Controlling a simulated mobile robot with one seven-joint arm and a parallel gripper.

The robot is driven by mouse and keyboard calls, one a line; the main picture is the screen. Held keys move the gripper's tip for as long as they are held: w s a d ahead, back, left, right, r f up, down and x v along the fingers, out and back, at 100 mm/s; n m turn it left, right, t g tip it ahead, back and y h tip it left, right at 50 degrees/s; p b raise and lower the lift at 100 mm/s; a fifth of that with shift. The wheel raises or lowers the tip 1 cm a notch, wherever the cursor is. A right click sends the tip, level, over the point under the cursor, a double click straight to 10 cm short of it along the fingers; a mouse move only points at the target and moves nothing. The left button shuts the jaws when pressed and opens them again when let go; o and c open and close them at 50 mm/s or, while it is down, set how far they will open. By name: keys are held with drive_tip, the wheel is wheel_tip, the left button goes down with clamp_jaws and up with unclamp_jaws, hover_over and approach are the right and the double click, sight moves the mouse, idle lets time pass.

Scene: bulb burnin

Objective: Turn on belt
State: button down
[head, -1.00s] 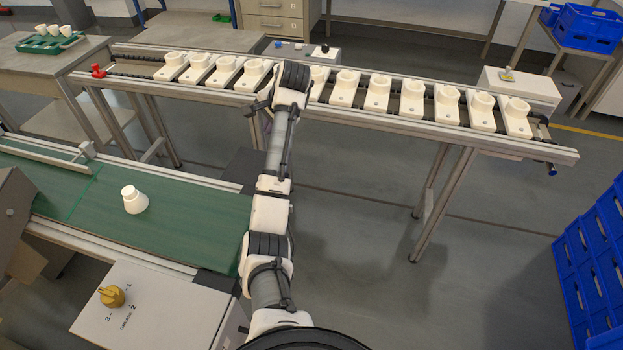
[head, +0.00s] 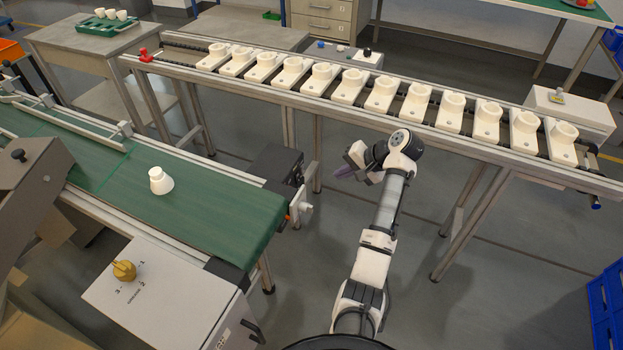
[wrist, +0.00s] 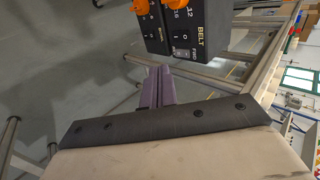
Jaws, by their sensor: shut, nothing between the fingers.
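The green belt (head: 215,215) runs across the left of the head view, with one white bulb-shaped piece (head: 160,180) standing on it. A dark control box (head: 275,163) sits at the belt's far right end. In the wrist view a dark box (wrist: 185,38) carries the word BELT, small switches and orange knobs (wrist: 206,6). My gripper (head: 340,173) is to the right of the control box, apart from it and pointing left. Its purple fingers (wrist: 160,72) are shut and empty, with the tips just below the labelled box in the wrist view.
A roller track (head: 240,88) with several white holders crosses behind my arm. A white box (head: 170,300) with a yellow knob (head: 124,271) stands at the front left. Blue crates (head: 608,300) stand at the right edge. Open floor lies between belt and track.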

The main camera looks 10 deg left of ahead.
sight(298, 178)
drive_tip(key=a+r+p+x, duration=0.1)
drive_tip(key=a+x, duration=0.1)
drive_tip(key=x, duration=1.1)
drive_tip(key=shift+w+r+p, duration=0.25)
drive_tip(key=shift+r+p, duration=0.15)
